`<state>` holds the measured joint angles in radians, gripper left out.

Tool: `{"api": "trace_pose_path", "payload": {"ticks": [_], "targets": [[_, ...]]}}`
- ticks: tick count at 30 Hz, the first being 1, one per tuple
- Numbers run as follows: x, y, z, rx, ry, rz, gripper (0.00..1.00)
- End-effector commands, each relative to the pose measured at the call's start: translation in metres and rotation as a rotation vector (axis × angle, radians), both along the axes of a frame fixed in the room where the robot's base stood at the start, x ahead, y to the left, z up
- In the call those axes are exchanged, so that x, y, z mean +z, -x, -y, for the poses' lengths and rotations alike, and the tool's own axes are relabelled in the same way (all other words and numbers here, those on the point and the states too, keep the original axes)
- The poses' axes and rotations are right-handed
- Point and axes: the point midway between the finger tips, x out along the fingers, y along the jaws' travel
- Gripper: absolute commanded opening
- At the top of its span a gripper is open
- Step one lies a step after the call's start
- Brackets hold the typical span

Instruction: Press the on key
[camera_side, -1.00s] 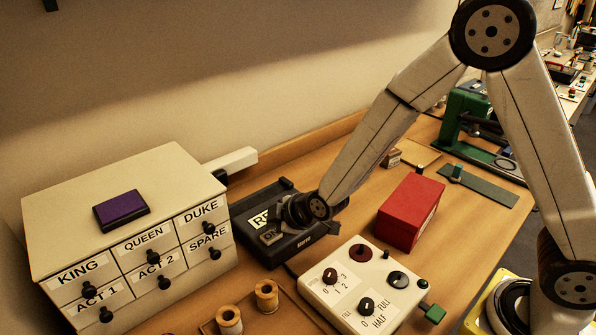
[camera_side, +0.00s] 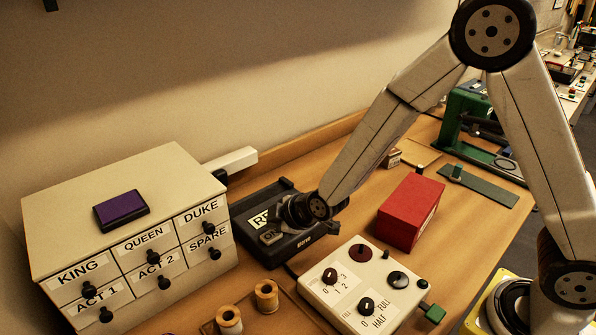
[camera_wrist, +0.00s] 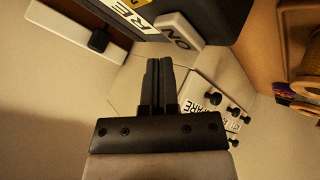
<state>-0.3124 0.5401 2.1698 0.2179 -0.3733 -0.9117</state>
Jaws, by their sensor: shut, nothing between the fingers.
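The on key (camera_side: 270,237) is a pale grey block marked ON at the front left of a black machine (camera_side: 284,246). In the wrist view the on key (camera_wrist: 180,31) shows just beyond and to the right of the fingertips, its lettering uncovered. My gripper (camera_wrist: 160,62) has both fingers together, with nothing between them. In the side view my wrist hangs over the machine, just right of the key, and mostly hides the fingers. I cannot tell whether the tips touch anything.
A labelled drawer cabinet (camera_side: 73,237) with a purple pad (camera_side: 121,210) on top stands left of the machine. A white control box (camera_side: 349,278) with knobs sits in front, and a red box (camera_side: 410,210) to the right. Thread spools (camera_side: 267,296) stand at the front.

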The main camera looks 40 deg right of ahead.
Motion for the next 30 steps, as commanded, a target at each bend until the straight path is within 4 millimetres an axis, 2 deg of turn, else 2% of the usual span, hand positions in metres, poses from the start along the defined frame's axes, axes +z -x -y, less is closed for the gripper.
{"api": "trace_pose_path", "payload": {"ticks": [30], "targets": [[-0.0091,-0.0001,0.0000,0.000,0.000,0.000,0.00]]}}
